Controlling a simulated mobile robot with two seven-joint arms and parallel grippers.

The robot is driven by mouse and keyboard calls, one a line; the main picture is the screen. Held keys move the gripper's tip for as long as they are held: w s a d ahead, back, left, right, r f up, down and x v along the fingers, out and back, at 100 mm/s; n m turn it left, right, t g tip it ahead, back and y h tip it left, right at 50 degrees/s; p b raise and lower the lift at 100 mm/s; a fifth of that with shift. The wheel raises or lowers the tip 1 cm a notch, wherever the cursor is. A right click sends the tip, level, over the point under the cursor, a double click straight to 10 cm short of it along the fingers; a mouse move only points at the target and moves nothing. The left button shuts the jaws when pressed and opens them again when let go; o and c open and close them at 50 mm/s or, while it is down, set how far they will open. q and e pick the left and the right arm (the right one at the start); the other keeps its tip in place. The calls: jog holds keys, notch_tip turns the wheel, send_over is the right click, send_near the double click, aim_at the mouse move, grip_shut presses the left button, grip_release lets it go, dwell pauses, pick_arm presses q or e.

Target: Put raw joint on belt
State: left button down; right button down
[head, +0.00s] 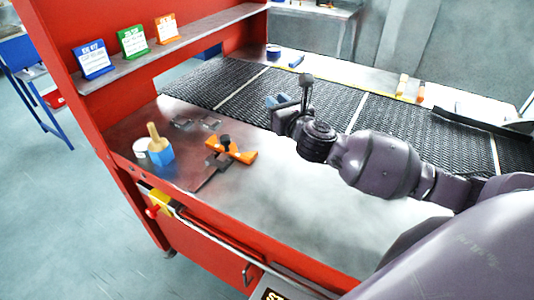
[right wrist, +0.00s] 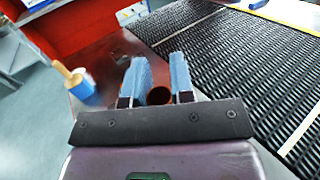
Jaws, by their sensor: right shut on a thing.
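The black mesh belt (head: 330,102) runs across the back of the red bench, with pale strips across it. It also shows at the right in the right wrist view (right wrist: 240,62). My right gripper (head: 277,101) is over the near part of the belt in the head view, its blue fingers partly hidden by its own wrist. In the right wrist view a copper-brown round joint (right wrist: 158,96) sits between the blue fingers, which are shut on it. Most of the joint is hidden by the fingers and gripper body. My left gripper is not in view.
On the grey bench top (head: 290,205) are an orange tool (head: 238,154), a blue pot (head: 160,155) with a wooden-handled brush, and a white jar (head: 141,147). A shelf (head: 190,42) with three coloured cards stands at the left. Small items lie along the belt's far edge.

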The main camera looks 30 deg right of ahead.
notch_tip(320, 180, down, 16)
jog(key=b, duration=0.3)
jog(key=shift+r+b, duration=0.2)
jog(key=shift+b, duration=0.1)
jog(key=c, duration=1.4)
grip_release()
jog(key=shift+f, duration=0.15)
jog(key=o, duration=0.4)
